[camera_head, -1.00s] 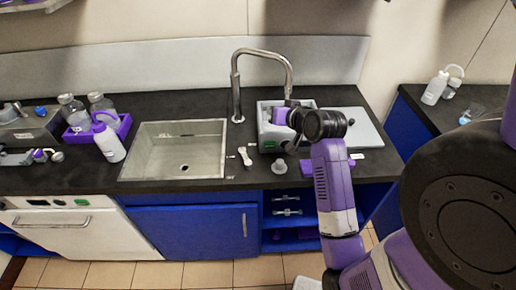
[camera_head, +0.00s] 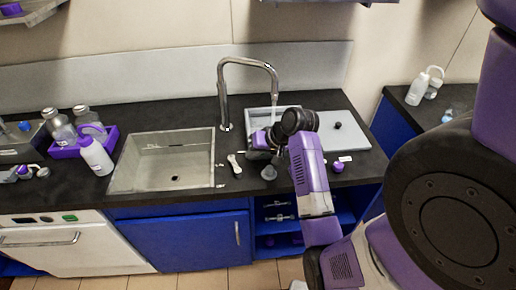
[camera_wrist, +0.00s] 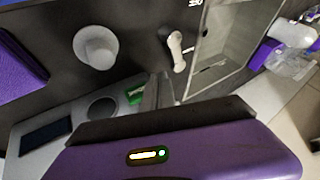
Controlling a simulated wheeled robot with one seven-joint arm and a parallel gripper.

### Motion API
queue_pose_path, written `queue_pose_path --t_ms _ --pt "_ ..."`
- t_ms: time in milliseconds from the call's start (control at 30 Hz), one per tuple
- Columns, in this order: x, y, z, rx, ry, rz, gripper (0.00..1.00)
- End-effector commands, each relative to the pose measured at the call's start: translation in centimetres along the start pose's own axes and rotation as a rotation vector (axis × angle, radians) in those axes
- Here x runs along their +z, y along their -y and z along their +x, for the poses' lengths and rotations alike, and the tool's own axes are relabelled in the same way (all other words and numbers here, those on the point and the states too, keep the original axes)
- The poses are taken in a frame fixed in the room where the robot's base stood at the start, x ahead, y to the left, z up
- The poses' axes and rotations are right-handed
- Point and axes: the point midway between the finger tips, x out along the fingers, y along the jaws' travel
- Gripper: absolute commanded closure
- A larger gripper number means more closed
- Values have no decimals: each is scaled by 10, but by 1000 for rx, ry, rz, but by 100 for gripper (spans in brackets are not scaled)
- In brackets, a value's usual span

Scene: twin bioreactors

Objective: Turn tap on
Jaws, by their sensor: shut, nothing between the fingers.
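My gripper (camera_head: 262,141) is over the grey box-like device right of the tap, partly hidden by my wrist. In the wrist view my gripper (camera_wrist: 158,90) is shut and empty, close to the lever-like piece. I cannot tell whether it touches anything.
A small grey cone (camera_head: 268,173) sits near the front edge. A purple tray (camera_head: 66,152) with bottles and a white wash bottle (camera_head: 96,158) stand left of the sink.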

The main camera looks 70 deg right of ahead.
Motion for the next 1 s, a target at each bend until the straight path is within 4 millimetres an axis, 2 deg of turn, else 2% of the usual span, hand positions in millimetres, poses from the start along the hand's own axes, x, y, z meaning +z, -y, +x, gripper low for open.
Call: queue_pose_path --t_ms 100,300,667,1000 --pt "0 1 18 0 1 -1 100" --pt "0 0 33 1 -1 -2 100" --pt "0 0 36 1 -2 -2 100" --pt "-2 10 42 -30 29 -59 100"
